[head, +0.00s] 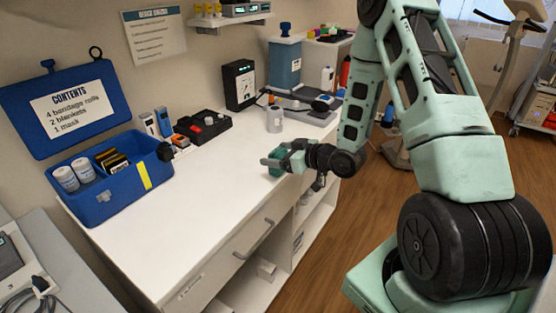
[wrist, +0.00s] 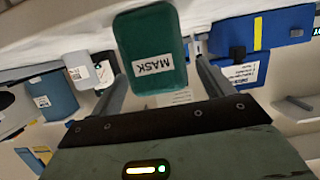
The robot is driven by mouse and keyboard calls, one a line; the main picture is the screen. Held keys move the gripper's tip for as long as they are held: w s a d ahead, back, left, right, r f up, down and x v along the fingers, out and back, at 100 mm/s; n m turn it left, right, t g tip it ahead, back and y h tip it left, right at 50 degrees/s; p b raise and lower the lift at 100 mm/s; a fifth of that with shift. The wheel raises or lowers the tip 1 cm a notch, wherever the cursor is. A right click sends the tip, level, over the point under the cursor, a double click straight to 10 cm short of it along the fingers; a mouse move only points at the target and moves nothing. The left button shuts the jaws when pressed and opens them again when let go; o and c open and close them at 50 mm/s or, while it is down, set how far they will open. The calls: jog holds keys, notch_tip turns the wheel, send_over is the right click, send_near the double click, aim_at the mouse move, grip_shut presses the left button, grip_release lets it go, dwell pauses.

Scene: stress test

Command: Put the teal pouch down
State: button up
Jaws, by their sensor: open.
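The teal pouch (wrist: 150,45), labelled MASK, is in the wrist view between and just beyond my gripper's two fingers (wrist: 160,72). The fingers are apart, with a visible gap beside the pouch. In the head view, my gripper (head: 279,157) is low over the front edge of the white counter (head: 215,190). The pouch (head: 276,171) shows there only as a small teal patch, partly hidden by the fingers. It appears to rest on the counter, though its underside contact is hard to see.
An open blue box (head: 112,200) with white rolls stands at the counter's left. The counter's middle is clear.

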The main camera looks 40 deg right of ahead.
jog(key=shift+x, duration=1.15)
jog(key=c, duration=1.2)
jog(key=shift+o, duration=0.2)
jog(key=shift+r, duration=0.1)
